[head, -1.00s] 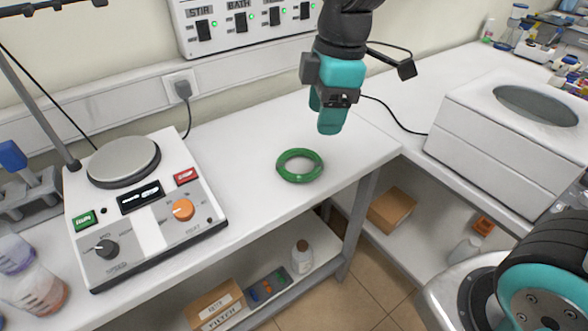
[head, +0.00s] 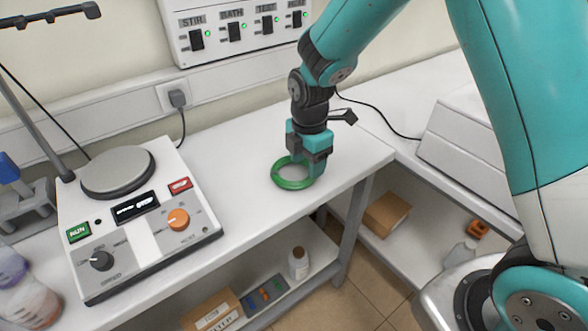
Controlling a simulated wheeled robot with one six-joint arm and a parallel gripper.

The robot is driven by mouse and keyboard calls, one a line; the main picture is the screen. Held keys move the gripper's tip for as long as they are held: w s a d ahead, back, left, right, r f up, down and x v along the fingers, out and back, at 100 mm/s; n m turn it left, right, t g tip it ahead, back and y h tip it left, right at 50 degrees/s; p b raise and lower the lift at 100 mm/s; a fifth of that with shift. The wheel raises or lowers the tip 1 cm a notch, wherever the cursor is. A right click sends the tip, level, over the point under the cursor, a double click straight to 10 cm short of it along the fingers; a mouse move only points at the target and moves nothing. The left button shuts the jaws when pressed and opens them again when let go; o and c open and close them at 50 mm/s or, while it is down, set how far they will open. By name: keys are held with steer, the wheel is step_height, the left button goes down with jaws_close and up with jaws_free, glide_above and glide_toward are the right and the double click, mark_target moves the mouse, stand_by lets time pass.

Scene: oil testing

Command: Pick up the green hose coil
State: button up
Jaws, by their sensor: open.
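The green hose coil (head: 292,184) lies flat on the white bench top, right of the hotplate stirrer. My gripper (head: 312,170) points down over the coil's right side. The other finger is mostly hidden behind the gripper body, apparently within or behind the ring. The jaws are open. The back right part of the coil is hidden by the gripper. I cannot tell whether a finger touches the coil.
The hotplate stirrer (head: 142,225) stands to the left. The bench's front edge (head: 268,226) runs close in front of the coil. A switch panel (head: 235,30) is on the wall behind. A white box-shaped bath (head: 470,140) stands on the right bench. A cable runs along the bench behind the gripper.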

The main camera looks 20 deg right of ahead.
mark_target(305, 179)
steer(key=f, duration=0.2)
steer(key=f+p, duration=0.1)
steer(key=f, duration=0.2)
steer(key=shift+w+a+f+p, duration=0.15)
steer(key=shift+w+f+p, duration=0.05)
steer(key=shift+f+p, duration=0.1)
steer(key=shift+c, duration=0.4)
steer(key=c, duration=0.9)
